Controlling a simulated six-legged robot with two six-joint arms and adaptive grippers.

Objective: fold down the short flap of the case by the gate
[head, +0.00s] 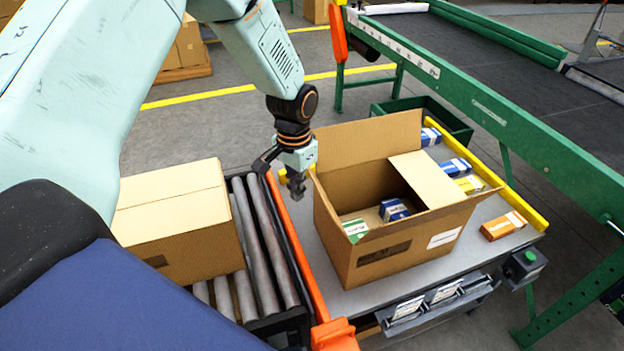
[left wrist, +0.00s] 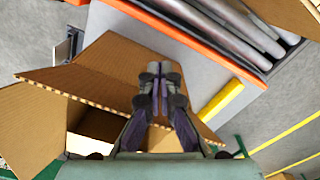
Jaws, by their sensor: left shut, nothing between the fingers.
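The open cardboard case (head: 400,250) stands on a grey table beside the orange gate (head: 301,250). Its long back flap (head: 368,140) stands up, and the far short flap (head: 428,180) leans inward over the opening. The short flap by the gate (left wrist: 105,72) rises from the case side in the left wrist view; in the head view it is nearly edge-on. My left gripper (head: 297,190) points down, shut and empty, just on the gate side of that flap. Its fingers (left wrist: 160,92) overlap the flap in the left wrist view; contact cannot be told. My right gripper is not in view.
A blue carton (head: 394,210) and a green-white carton (head: 355,230) lie inside the case. An orange carton (head: 503,226) and several others lie right of it. A closed box (head: 180,220) sits on rollers (head: 262,240) left of the gate. A yellow rail (head: 485,172) edges the table.

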